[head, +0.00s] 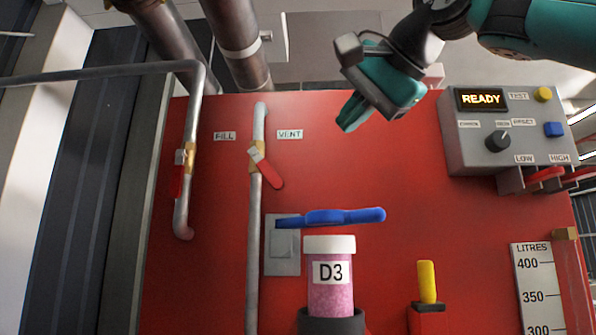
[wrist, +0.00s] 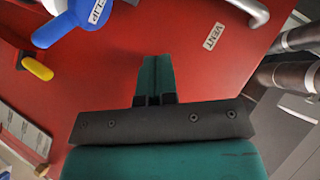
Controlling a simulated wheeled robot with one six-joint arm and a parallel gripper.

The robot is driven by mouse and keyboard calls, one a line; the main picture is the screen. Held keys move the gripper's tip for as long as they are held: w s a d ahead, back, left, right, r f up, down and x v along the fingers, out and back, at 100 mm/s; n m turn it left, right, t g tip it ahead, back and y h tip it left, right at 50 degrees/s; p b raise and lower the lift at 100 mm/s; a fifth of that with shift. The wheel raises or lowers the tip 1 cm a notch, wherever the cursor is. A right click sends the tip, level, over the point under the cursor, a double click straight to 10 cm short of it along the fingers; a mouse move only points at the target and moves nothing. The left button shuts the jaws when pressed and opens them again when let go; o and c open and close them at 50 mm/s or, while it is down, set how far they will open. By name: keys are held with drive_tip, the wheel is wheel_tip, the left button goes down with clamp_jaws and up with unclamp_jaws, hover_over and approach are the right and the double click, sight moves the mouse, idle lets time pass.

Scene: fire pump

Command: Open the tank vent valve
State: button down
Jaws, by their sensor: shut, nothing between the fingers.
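The tank vent valve (head: 257,157) is a brass body on a vertical grey pipe beside the VENT label (head: 290,134). Its red lever (head: 266,174) slants down to the right, at an angle to the pipe. My gripper (head: 347,123) is shut and empty, above and right of the lever, apart from it. In the wrist view my gripper's fingers (wrist: 154,78) are together in front of the red panel. The VENT label (wrist: 213,37) and a bit of grey pipe (wrist: 257,10) show there, but the lever is out of view.
The fill valve lever (head: 178,181) hangs along another pipe at left. A blue handle (head: 330,217) sticks out above the D3 jar (head: 331,274). A yellow handle (head: 427,281) stands at right. A grey control box (head: 500,130) reads READY. The panel between my gripper and the lever looks clear.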

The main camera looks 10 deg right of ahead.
sight(265, 168)
drive_tip(key=x, duration=0.8)
drive_tip(key=shift+w+a+f, duration=0.1)
drive_tip(key=shift+w, duration=0.05)
drive_tip(key=shift+w+a+f, duration=0.25)
drive_tip(key=shift+a+f, duration=0.5)
drive_tip(key=shift+a, duration=0.15)
drive_tip(key=shift+w+a+f+p, duration=0.15)
drive_tip(key=shift+a+f+p, duration=0.15)
drive_tip(key=shift+a+f, duration=0.35)
